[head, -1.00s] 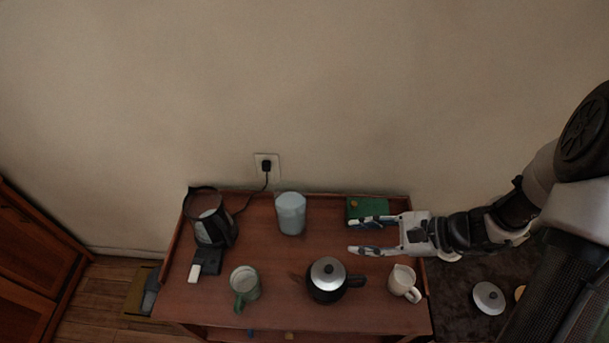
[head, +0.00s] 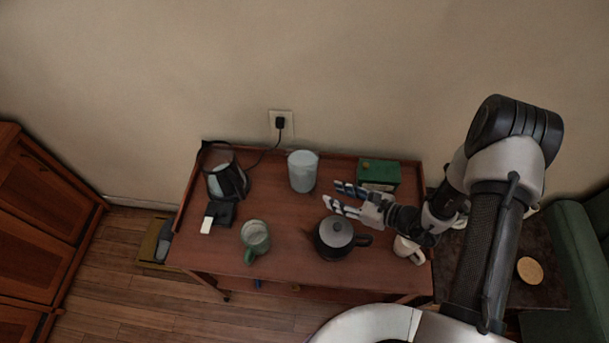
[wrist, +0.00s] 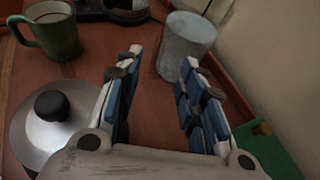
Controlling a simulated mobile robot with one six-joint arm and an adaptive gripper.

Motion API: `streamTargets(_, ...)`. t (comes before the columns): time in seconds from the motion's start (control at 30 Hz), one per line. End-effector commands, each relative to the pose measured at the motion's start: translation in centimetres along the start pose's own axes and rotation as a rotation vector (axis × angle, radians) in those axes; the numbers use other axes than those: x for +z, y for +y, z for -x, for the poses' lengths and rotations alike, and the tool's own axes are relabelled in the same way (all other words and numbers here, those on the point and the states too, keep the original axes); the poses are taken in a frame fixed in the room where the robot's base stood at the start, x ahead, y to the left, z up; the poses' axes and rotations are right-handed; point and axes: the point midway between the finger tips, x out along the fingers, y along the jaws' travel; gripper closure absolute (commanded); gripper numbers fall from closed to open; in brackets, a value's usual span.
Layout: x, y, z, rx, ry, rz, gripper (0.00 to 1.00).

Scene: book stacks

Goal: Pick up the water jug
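A pale blue cylindrical vessel (head: 303,172), which looks like the water jug, stands upright at the back of the wooden table (head: 285,235). It also shows beyond my fingertips in the wrist view (wrist: 186,45). My gripper (head: 334,194) is open and empty, to the right of the jug and slightly nearer the front. In the wrist view my two blue-padded fingers (wrist: 163,57) are spread apart, with bare table between them. The jug is ahead of them and not between them.
A black kettle with a silver lid (head: 335,236) stands close in front of my gripper. A green box (head: 379,173) is behind it. A white pitcher (head: 408,250) is at right. The wall is behind.

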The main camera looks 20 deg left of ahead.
Motion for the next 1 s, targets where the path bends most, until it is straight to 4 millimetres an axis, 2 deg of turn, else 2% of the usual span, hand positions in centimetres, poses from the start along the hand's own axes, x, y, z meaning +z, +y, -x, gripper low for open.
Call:
streamTargets(0.1, -0.1, 0.0, -1.5, 0.001, 0.0, 0.002, 0.64)
streamTargets(0.27, -0.1, 0.1, -2.4, 0.001, 0.0, 0.001, 0.64)
streamTargets(0.6, -0.3, 0.3, -6.9, 0.001, 0.0, 0.002, 0.64)
streamTargets(0.87, -0.2, 0.2, -7.2, -0.001, 0.0, 0.001, 0.64)
streamTargets(1.0, -0.2, 0.3, -7.2, -0.001, 0.0, 0.001, 0.71)
